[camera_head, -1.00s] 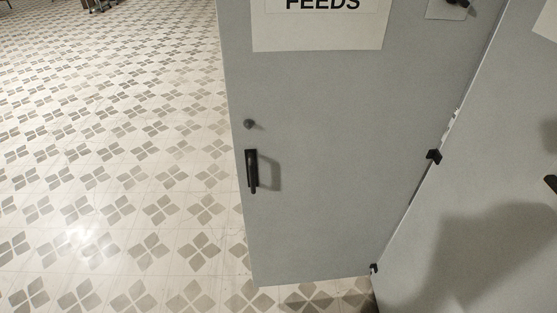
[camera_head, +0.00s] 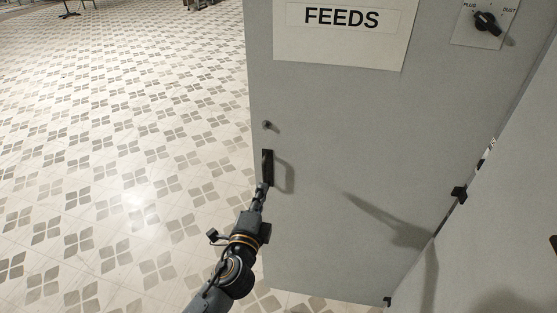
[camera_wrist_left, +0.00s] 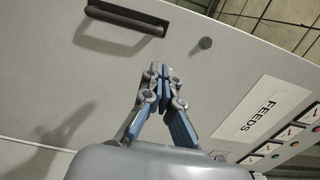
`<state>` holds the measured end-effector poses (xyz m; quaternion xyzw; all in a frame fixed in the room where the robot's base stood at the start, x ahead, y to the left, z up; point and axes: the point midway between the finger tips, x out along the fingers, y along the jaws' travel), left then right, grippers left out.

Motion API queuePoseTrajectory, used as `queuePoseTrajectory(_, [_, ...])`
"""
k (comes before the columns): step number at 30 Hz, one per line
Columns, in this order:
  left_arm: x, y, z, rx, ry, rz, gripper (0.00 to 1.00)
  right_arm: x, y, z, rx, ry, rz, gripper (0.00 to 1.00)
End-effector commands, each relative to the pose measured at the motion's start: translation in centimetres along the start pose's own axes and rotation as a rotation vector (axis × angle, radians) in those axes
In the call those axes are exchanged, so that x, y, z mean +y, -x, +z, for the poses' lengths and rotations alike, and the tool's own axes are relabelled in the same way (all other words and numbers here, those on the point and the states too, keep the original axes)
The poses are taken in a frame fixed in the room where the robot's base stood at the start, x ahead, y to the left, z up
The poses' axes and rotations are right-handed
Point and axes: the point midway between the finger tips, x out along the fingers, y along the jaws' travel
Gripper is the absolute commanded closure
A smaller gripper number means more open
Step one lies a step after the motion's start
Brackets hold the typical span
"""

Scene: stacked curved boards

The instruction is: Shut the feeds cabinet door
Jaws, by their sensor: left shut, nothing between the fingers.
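The feeds cabinet door (camera_head: 340,130) is a grey panel standing open, with a white FEEDS label (camera_head: 341,18) near its top. Its black handle (camera_head: 267,166) sits near the left edge, below a small round lock (camera_head: 267,125). Black hinges (camera_head: 459,194) join its right edge to the cabinet. My left gripper (camera_head: 261,188) is at the handle's lower end in the head view; contact is unclear there. In the left wrist view the gripper (camera_wrist_left: 160,70) is shut and empty in front of the door, apart in the picture from the handle (camera_wrist_left: 122,14). My right gripper is not in view.
The grey cabinet front (camera_head: 500,220) continues to the right of the hinges. A black rotary switch (camera_head: 486,22) is at the upper right of the door. The patterned tile floor (camera_head: 110,150) to the left is clear, with some dark legs far back.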

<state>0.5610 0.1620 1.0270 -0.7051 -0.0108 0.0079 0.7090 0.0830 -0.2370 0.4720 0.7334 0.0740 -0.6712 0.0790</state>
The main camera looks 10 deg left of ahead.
Motion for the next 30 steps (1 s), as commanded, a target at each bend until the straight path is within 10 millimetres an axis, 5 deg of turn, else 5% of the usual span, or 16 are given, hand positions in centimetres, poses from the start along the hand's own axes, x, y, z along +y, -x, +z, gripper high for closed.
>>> queuePoseTrajectory(7, [-0.3, -4.8, 0.0, -0.001, 0.002, 0.0, 1.0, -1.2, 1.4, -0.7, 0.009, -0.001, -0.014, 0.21])
queuePoseTrajectory(18, [-0.1, -11.2, 0.0, 0.0, 0.003, 0.002, 1.0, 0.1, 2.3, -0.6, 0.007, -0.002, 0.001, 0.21])
queuePoseTrajectory(30, [0.1, -13.1, 0.0, 0.001, 0.005, 0.003, 1.0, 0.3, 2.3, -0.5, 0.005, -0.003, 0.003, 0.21])
